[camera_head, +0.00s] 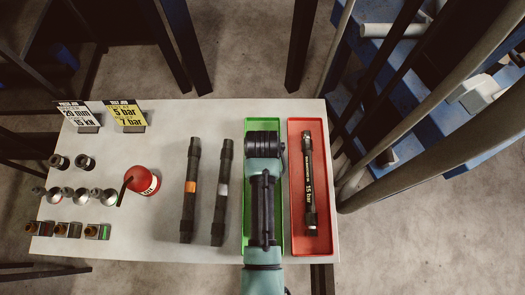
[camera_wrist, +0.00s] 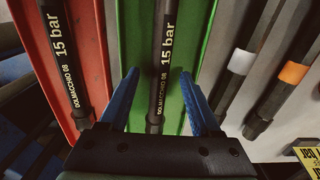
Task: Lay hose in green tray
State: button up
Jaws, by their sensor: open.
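The green tray (camera_head: 249,130) lies on the white table, mostly covered by my arm in the head view. In the wrist view, the green tray (camera_wrist: 203,45) holds a black hose (camera_wrist: 158,100) marked "15 bar". The hose lies lengthwise along the tray. My gripper (camera_wrist: 159,74) is open, with one blue finger on each side of this hose. A gap shows between the hose and each finger. In the head view my arm hides the fingers and this hose.
A red tray (camera_head: 324,245) on the right holds another "15 bar" hose (camera_head: 309,190). Left of the green tray lie a grey-banded hose (camera_head: 222,205) and an orange-banded hose (camera_head: 190,205). A red can (camera_head: 142,181), fittings and two sign cards stand farther left.

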notch_tip(320, 180, up, 12)
jog(key=shift+f+b, duration=0.25)
jog(key=shift+b, duration=0.05)
dwell(0.6)
